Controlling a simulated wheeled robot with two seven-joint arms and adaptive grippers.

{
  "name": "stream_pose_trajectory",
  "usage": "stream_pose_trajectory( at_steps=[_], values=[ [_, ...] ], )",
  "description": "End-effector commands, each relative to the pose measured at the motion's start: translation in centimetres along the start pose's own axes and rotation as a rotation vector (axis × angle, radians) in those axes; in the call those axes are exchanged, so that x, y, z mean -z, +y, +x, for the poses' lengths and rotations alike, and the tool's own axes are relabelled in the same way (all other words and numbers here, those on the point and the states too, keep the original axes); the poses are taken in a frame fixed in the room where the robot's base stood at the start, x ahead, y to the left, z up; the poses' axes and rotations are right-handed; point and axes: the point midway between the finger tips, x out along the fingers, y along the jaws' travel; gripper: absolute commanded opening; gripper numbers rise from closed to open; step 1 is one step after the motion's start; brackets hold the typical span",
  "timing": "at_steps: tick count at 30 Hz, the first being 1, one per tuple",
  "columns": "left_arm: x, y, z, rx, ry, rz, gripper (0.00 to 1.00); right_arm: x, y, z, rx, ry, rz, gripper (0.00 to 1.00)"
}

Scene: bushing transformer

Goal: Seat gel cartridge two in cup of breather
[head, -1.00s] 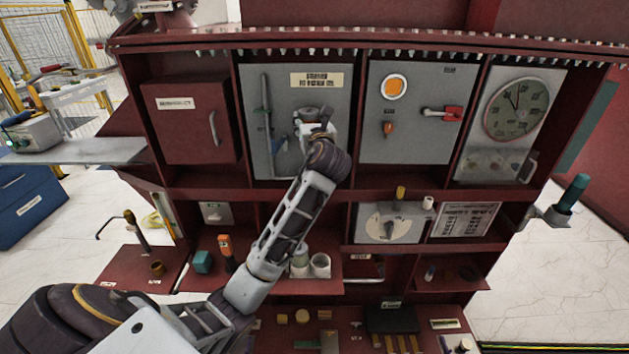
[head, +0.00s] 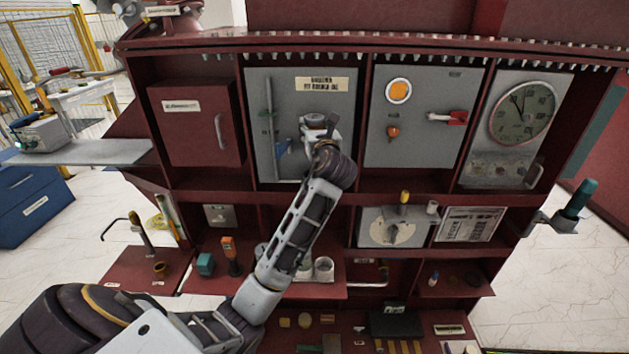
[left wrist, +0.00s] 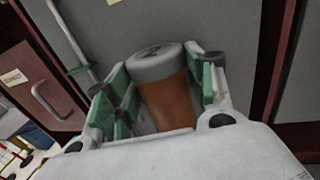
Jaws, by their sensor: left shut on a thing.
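My left gripper (head: 319,128) is in front of the grey panel (head: 350,100) with a label. In the left wrist view, its green-padded fingers (left wrist: 165,88) are shut on gel cartridge two (left wrist: 166,92), an amber cylinder with a grey cap marked with what looks like a 2. In the head view, mostly the cap shows above the fingers. A thin vertical pipe (head: 269,115) and a small blue part (head: 283,148) are on the panel left of the gripper. I cannot make out the breather's cup for sure. My right gripper is not in view.
A shelf below holds a white cup (head: 324,267), partly behind my arm, an orange-topped tool (head: 230,255) and a teal block (head: 205,263). A red cabinet door (head: 195,125) is to the left. A panel with a red handle (head: 447,118) is to the right.

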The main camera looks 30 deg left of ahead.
Motion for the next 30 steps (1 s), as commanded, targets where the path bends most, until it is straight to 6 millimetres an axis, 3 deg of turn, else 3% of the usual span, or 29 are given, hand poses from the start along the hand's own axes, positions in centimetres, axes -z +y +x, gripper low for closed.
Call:
stream_pose_trajectory(
  at_steps=[5, 17, 30],
  values=[
    [1.1, 0.0, 0.0, 0.001, 0.001, 0.0, 0.22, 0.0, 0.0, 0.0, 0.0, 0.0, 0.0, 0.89],
    [5.8, 0.0, 0.0, 0.0, 0.001, 0.001, 0.22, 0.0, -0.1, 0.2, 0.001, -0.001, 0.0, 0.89],
    [6.2, 0.0, 0.0, 0.0, -0.001, 0.0, 0.22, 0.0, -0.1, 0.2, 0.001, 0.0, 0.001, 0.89]
  ],
)
